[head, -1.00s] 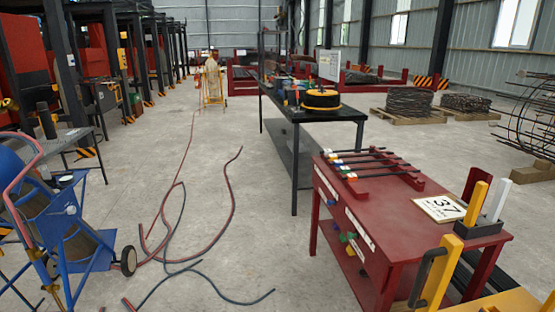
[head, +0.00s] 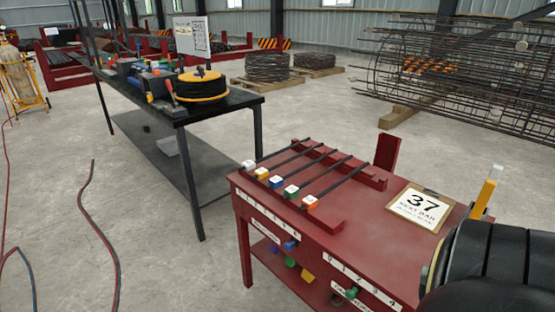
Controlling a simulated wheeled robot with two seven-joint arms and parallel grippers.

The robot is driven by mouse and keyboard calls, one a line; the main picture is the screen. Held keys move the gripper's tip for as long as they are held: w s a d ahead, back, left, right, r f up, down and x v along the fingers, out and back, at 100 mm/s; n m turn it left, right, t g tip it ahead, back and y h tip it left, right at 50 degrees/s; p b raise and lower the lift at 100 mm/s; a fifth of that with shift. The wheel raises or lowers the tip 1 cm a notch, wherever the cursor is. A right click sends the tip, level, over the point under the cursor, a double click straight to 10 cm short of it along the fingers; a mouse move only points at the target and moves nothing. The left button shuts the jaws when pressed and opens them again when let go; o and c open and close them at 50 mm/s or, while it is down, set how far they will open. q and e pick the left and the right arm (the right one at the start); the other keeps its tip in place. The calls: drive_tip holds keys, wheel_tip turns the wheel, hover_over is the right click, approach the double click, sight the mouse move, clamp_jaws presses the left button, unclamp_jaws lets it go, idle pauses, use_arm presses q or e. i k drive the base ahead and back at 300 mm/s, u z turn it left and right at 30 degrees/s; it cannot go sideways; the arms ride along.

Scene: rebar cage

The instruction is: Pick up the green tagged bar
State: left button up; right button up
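The green tagged bar (head: 325,172) is a thin dark bar lying on the red workbench (head: 375,240). Its green tag block (head: 291,191) is at the near left end, between the blue and orange tags. The bar rests across two raised red rails, parallel to other dark bars tagged white, yellow, blue and orange. It is the second bar from the right, and nothing covers it.
A large black ribbed shape (head: 485,262) fills the lower right corner. A dark table (head: 215,110) holds a black and yellow reel (head: 203,87). Open concrete floor lies left of the workbench; hoses lie farther left.

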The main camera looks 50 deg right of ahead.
sight(293, 192)
drive_tip(key=i, duration=2.25)
drive_tip(key=z, duration=3.7)
